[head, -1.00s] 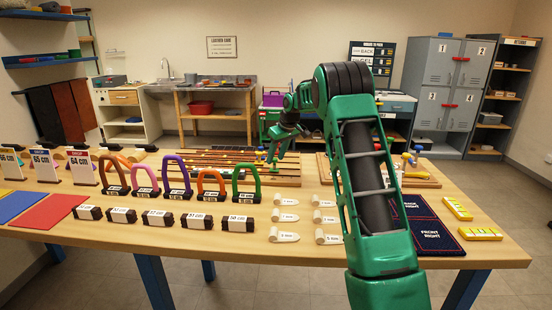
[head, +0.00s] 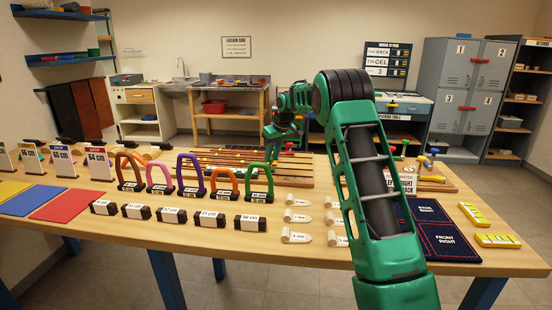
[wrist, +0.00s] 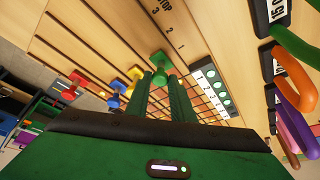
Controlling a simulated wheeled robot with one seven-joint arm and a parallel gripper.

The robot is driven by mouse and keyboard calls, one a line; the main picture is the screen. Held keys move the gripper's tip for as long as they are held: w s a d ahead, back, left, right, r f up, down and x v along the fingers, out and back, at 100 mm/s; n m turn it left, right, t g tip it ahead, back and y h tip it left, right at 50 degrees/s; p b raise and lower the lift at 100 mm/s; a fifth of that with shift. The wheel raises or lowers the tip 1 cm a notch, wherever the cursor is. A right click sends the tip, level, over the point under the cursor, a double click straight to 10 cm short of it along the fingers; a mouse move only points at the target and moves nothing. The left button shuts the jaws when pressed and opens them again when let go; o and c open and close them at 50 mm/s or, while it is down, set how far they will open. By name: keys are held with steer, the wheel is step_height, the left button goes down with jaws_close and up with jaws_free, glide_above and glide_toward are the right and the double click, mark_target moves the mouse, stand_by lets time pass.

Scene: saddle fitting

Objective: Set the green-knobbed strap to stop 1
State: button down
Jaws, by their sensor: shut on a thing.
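The green knob (wrist: 159,64) of the strap shows in the wrist view between the tips of my gripper (wrist: 160,78), which is shut on it. The knob stands over the wooden strap board (wrist: 110,28). The printed stop numbers 3, 2 and 1 (wrist: 181,47) run along the board's edge, and the knob looks roughly level with the 1. Whether it sits exactly on that stop I cannot tell. In the head view my gripper (head: 277,137) is over the far part of the board (head: 215,160), and the green knob there is too small to make out.
Yellow (wrist: 134,73), blue (wrist: 114,85) and red (wrist: 72,84) knobs stand beside the green one. Coloured arches, including a green one (head: 258,180), stand in front of the board. A card with green dots (wrist: 212,85) lies close by the gripper.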

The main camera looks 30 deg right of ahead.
steer(key=c, duration=1.5)
jaws_free()
steer(key=shift+c, duration=0.2)
steer(key=v, duration=1)
steer(key=shift+r, duration=0.35)
steer(key=shift+s, duration=0.2)
steer(key=s+a+f+m+g+h, duration=0.2)
steer(key=s+m, duration=0.5)
steer(key=s, duration=3.5)
steer(key=s+a+f+g, duration=0.1)
steer(key=s+a+f, duration=0.1)
steer(key=s, duration=0.6)
steer(key=s+a+f+m+g+y, duration=0.1)
steer(key=s+f, duration=0.3)
steer(key=s, duration=0.4)
steer(key=shift+a+f+m, duration=0.3)
steer(key=shift+a+f, duration=0.1)
steer(key=shift+a, duration=0.35)
